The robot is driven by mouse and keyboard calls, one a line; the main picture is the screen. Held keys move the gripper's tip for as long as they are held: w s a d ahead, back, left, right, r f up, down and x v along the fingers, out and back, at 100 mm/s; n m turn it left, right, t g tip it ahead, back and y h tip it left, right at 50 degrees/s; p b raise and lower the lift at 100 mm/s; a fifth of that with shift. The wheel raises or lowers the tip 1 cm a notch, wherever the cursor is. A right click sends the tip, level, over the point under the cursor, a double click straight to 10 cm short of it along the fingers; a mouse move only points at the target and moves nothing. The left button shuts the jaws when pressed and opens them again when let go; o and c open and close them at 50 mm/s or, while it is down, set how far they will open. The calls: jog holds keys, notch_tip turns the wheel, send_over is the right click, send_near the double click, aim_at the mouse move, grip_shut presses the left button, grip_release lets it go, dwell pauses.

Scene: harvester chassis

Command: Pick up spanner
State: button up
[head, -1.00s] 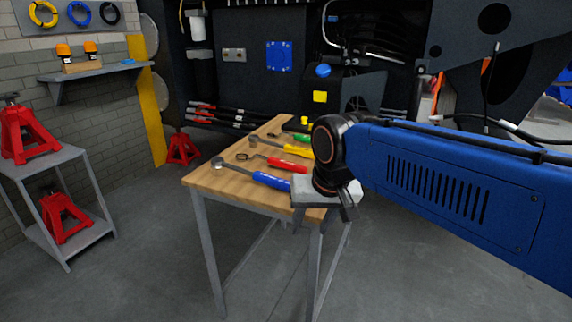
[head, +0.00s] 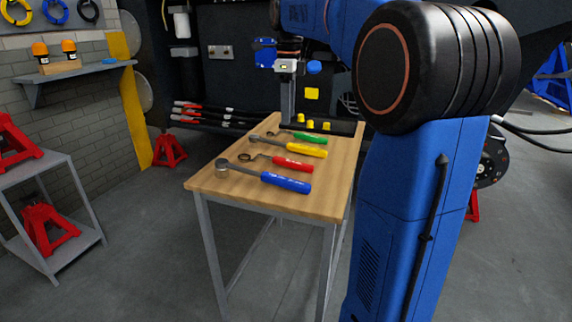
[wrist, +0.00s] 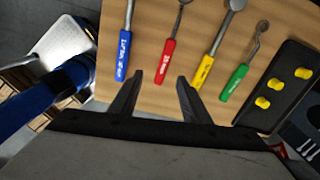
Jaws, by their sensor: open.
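Four long-handled tools lie in a row on the wooden table (head: 215,183): blue-handled (head: 285,182), red-handled (head: 292,163), yellow-handled (head: 305,151) and green-handled (head: 310,138). The blue and yellow ones have round heads; the red and green ones have smaller ring-like heads. I cannot tell which is the spanner. In the wrist view, the blue (wrist: 123,55), red (wrist: 166,62), yellow (wrist: 203,70) and green (wrist: 234,82) handles point towards my gripper (wrist: 157,80). It is open and empty, apart from the tools. The blue tool's head is out of that view.
A black tray (wrist: 275,85) with several yellow pegs lies beyond the green tool. It also shows at the table's far end in the head view (head: 345,127). A grey shelf stand with red jacks (head: 52,232) is at left. The dark machine stands behind the table.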

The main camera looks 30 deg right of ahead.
aim_at(289, 160)
jog(key=shift+m, duration=0.8)
jog(key=f, duration=0.5)
jog(key=w+d+f, duration=0.1)
jog(key=f, duration=1.1)
jog(key=shift+w+d, duration=0.15)
jog(key=shift+w, duration=0.1)
grip_shut()
